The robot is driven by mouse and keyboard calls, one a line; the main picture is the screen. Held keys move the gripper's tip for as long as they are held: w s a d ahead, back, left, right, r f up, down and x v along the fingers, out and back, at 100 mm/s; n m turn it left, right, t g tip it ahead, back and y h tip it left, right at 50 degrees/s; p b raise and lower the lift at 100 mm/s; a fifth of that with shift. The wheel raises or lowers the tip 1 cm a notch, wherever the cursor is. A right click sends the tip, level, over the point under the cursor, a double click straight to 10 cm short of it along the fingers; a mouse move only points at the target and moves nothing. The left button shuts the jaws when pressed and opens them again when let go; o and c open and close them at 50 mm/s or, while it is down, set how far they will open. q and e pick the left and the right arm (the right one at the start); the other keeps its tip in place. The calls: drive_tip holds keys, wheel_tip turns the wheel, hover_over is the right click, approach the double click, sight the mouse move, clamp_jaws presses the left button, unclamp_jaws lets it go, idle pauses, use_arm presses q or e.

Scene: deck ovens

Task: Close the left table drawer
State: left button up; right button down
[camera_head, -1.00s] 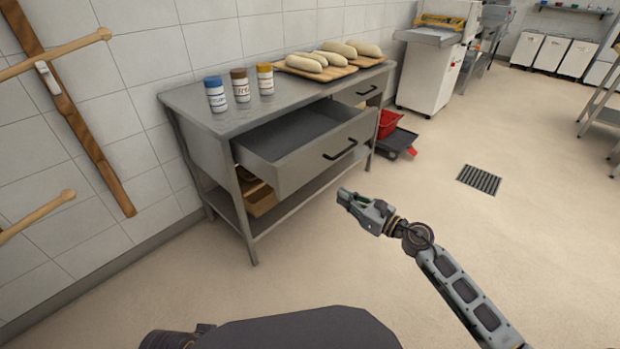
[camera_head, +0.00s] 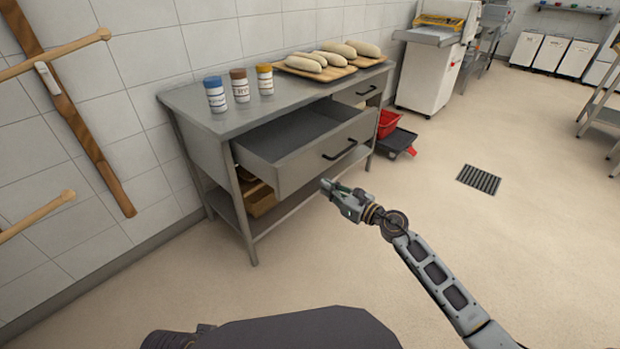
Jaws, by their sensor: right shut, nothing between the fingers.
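A grey metal table (camera_head: 215,122) stands against the tiled wall. Its left drawer (camera_head: 291,172) is pulled well out, with an empty interior visible and a dark bar handle (camera_head: 340,150) on its front. The right drawer (camera_head: 357,94) of the table is closed. My right gripper (camera_head: 326,187) is shut and empty, just in front of and below the drawer front, pointing toward the table. A small gap seems to lie between them. My left gripper is not in view.
Three capped jars (camera_head: 240,86) and boards with several dough loaves (camera_head: 325,60) are on the tabletop. A wooden box (camera_head: 262,203) is on the lower shelf. A red bin (camera_head: 388,123) on a dark dolly stands beyond the table. The floor at right is clear around a drain (camera_head: 479,179).

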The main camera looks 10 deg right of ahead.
sight(304, 173)
drive_tip(key=shift+x, duration=2.3)
drive_tip(key=shift+b+x, duration=0.3)
drive_tip(key=shift+x, duration=0.7)
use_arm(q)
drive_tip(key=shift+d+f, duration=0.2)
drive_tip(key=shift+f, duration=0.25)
use_arm(e)
drive_tip(key=shift+w+a, duration=0.3)
drive_tip(key=shift+w, duration=0.05)
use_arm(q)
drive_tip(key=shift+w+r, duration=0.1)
use_arm(e)
drive_tip(key=shift+w, duration=0.1)
